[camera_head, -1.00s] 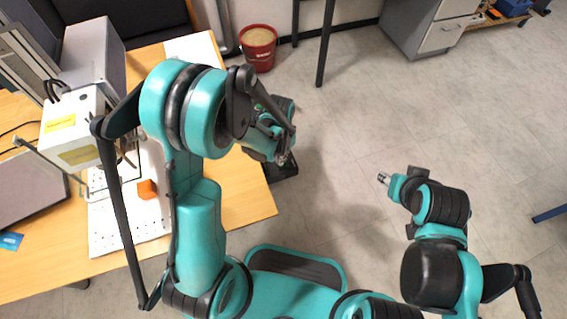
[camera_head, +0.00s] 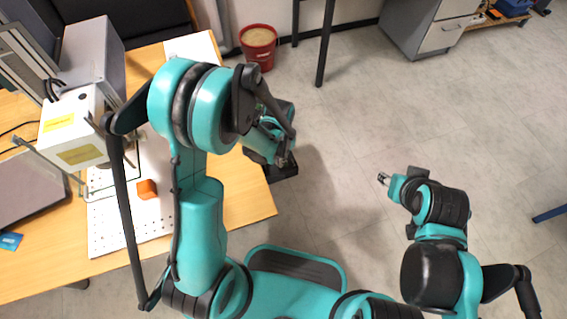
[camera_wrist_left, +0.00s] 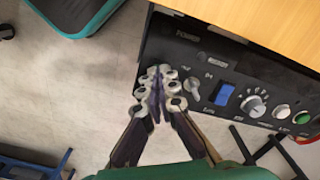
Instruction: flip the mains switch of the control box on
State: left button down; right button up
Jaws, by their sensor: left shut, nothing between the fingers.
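The black control box (camera_wrist_left: 262,62) fills the right of the left wrist view, under the wooden table edge. Its front bears a POWER label, a metal lever or key switch (camera_wrist_left: 194,88), a blue rocker or panel (camera_wrist_left: 224,94), a grey knob (camera_wrist_left: 254,105) and round buttons. I cannot tell which one is the mains switch. My left gripper (camera_wrist_left: 160,74) is shut and empty in front of the panel's left part, left of the lever. In the head view the left gripper (camera_head: 284,160) is beside the control box (camera_head: 283,173), mostly hidden by my arm. My right gripper (camera_head: 383,179) is far right, away from the box.
The wooden table (camera_head: 245,192) carries a white perforated plate (camera_head: 128,228) with an orange block (camera_head: 147,189) and the marker machine (camera_head: 74,128). A red bucket (camera_head: 259,46) stands on the floor behind. Open floor lies right of the table.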

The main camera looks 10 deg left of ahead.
pick_arm(q)
jog(key=shift+f, duration=0.35)
jog(key=shift+r, duration=0.1)
jog(key=shift+r+p, duration=2.45)
jog(key=shift+r, duration=1.05)
